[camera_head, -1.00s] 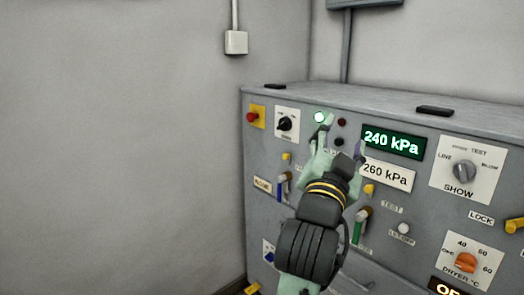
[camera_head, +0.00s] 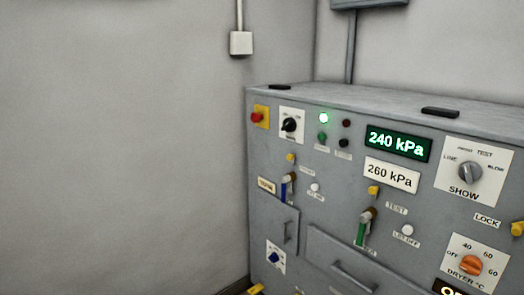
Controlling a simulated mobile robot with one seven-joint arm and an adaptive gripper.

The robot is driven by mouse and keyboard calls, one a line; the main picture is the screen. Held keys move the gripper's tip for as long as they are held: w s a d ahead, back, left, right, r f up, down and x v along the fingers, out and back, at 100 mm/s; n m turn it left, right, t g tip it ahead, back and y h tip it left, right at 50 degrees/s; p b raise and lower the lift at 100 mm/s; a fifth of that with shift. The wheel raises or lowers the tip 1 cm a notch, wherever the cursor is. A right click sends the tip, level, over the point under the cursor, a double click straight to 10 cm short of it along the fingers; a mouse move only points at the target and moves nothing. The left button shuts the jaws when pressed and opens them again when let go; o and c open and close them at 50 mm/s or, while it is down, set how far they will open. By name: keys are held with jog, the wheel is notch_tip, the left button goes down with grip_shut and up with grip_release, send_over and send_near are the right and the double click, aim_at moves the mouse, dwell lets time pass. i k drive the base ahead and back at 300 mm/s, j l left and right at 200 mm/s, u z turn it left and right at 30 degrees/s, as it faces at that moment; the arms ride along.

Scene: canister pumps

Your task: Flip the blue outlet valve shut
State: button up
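A blue-handled lever (camera_head: 284,190) is on the left part of the grey panel, with a brownish block at its top. Its blue handle hangs down, close to upright. A small label plate (camera_head: 266,186) beside it is too blurred to read. A blue knob (camera_head: 274,257) on a white plate sits lower on the panel. No label that I can read says which of the two is the outlet valve. My gripper is not in view, so nothing hides the lever.
A green-handled lever (camera_head: 362,229) stands to the right. A green display (camera_head: 398,142) reads 240 kPa, and a white plate (camera_head: 391,175) reads 260 kPa. A red button (camera_head: 257,117) is at upper left. Drawer handles (camera_head: 352,276) protrude below. The space before the panel looks clear.

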aim_at(284, 179)
jog(key=i+j, duration=0.25)
jog(key=i, duration=0.15)
jog(key=i+j+u, duration=0.1)
jog(key=i, duration=0.35)
jog(key=j, duration=0.1)
